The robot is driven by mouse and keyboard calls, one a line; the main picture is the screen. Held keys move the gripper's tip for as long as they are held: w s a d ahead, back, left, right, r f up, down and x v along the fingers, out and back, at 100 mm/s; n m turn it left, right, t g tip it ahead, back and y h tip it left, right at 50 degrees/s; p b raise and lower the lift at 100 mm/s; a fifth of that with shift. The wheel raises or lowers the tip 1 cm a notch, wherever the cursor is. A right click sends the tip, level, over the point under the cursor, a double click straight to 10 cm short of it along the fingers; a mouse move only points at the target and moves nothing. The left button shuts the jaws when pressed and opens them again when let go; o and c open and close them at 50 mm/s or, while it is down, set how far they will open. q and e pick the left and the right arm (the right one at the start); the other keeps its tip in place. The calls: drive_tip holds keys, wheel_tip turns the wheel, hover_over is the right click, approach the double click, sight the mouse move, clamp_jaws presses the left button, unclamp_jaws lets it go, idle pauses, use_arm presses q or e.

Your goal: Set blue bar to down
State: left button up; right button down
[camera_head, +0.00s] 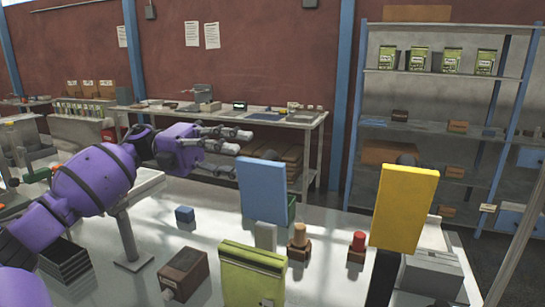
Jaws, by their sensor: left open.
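My left gripper (243,141) reaches in from the left on a purple arm. Its two grey fingers are open, empty and point right. In the picture they lie just above and left of the bar's top edge; I see no contact, and the depth between them is unclear. My right gripper is not in view.
A small blue cube (185,214), a brown box (184,273) and a red-topped piece (358,242) are on the shiny table (215,232). Shelves (455,76) stand behind.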

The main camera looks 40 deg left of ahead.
sight(265, 163)
use_arm(q)
drive_tip(key=p+x, duration=0.1)
drive_tip(key=x, duration=0.5)
drive_tip(key=shift+d, duration=0.35)
clamp_jaws()
